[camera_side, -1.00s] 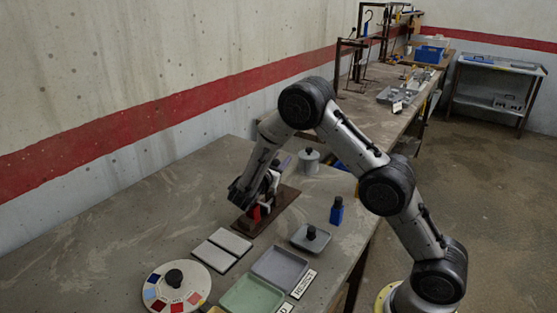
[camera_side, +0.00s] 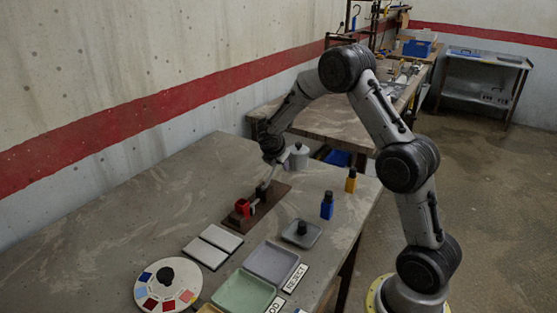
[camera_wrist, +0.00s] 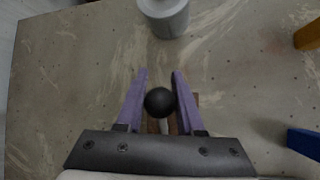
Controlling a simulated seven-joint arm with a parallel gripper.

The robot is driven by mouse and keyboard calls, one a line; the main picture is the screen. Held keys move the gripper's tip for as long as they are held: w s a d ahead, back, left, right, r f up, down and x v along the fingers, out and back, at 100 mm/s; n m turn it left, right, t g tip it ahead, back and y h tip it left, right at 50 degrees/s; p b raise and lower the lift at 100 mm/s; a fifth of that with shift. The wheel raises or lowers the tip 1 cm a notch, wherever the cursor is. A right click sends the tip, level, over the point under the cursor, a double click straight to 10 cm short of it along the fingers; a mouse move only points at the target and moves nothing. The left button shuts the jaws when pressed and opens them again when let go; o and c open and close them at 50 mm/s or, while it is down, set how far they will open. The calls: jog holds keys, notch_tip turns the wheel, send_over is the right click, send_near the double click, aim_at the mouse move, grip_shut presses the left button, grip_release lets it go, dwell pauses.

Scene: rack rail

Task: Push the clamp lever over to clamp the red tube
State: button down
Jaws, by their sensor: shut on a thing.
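The red tube (camera_side: 242,207) sits at the near left end of the dark brown base plate (camera_side: 279,190) on the bench. The clamp lever (camera_side: 262,190) rises from the plate to the right of the tube and slants toward my gripper. My gripper (camera_side: 272,163) is above the far end of the plate, apart from the tube. In the wrist view, its purple fingers (camera_wrist: 159,90) stand on either side of the lever's black ball knob (camera_wrist: 159,102), shut on it. The tube is hidden in the wrist view.
A grey lidded canister (camera_side: 298,157) stands just beyond my gripper. A blue bottle (camera_side: 327,206), a yellow bottle (camera_side: 351,181) and a grey dish (camera_side: 301,234) are to the right. Two pale plates (camera_side: 212,246) lie nearer. The left bench top is clear.

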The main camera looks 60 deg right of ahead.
jog(key=shift+d+f+y, duration=0.25)
jog(key=shift+f+y, duration=0.4)
jog(key=shift+y, duration=0.05)
jog(key=shift+f, duration=0.15)
jog(key=c, duration=0.5)
grip_release()
jog(key=shift+c, duration=0.2)
jog(key=v, duration=1.4)
jog(key=shift+d, duration=0.15)
jog(key=shift+w, duration=0.1)
